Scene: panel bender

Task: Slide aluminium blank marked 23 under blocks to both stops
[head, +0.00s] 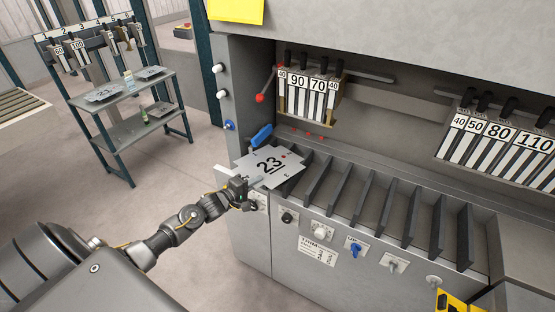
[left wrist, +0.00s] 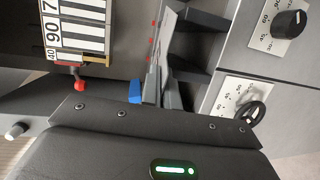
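The aluminium blank marked 23 (head: 284,172) is a flat grey plate with notched corners, at the left end of the panel bender's slatted front bed. My left gripper (head: 240,188) is at its near left edge and appears shut on it; the fingertips are hard to make out. A blue part (head: 261,136) stands at the blank's far left. I cannot identify the stops. My right gripper is out of view.
More blocks (head: 500,144) hang at the right. Dark upright slats (head: 383,208) run along the bed, right of the blank. Knobs line the front panel (head: 320,232). A red-knobbed lever (head: 261,97) is at the left. A rack (head: 128,132) with other plates stands farther left.

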